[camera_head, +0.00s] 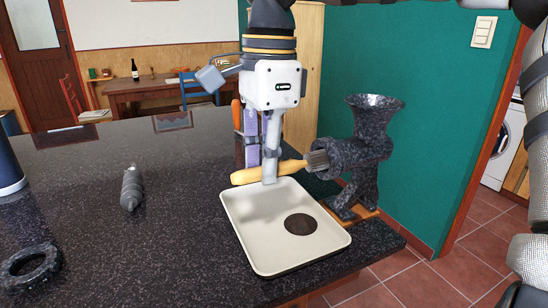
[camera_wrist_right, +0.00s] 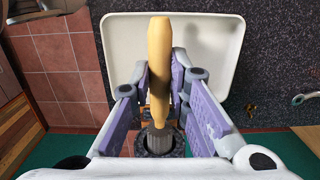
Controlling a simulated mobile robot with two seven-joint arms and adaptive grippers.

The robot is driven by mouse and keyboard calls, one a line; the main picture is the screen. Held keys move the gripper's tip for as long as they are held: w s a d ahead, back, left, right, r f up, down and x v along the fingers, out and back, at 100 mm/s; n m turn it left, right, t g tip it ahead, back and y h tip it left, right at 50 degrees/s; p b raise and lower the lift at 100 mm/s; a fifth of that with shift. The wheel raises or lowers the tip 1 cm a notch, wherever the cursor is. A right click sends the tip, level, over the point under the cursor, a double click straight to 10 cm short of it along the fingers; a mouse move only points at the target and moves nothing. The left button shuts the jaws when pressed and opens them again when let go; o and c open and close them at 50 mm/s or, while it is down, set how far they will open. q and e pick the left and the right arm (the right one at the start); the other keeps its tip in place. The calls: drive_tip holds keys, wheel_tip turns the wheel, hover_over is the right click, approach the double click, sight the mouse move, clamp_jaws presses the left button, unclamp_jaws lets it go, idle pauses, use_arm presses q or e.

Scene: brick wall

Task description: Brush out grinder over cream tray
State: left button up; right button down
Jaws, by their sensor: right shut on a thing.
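A brush with a yellow handle (camera_head: 245,176) and grey bristles is held level by my right gripper (camera_head: 268,172). In the right wrist view the handle (camera_wrist_right: 160,65) lies between the purple-padded fingers (camera_wrist_right: 162,85). The bristles are at the round mouth of the dark speckled grinder (camera_head: 372,150); how far they reach inside is hidden. The grinder stands upright with its funnel on top at the counter's right. The cream tray (camera_head: 258,262) lies below the brush, in front of the grinder, with a flat dark round patch (camera_head: 301,224) in it. My left gripper is not in view.
A dark screw-shaped part (camera_head: 131,188) and a dark speckled ring (camera_head: 30,270) lie on the counter (camera_head: 165,250) at the left. A dark cylinder (camera_head: 8,165) stands at the left edge. Open counter lies between these and the tray. A green wall (camera_head: 430,100) is behind the grinder.

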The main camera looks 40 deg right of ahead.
drive_tip(key=w+a, duration=0.1)
drive_tip(key=a, duration=0.5)
drive_tip(key=shift+w, duration=0.2)
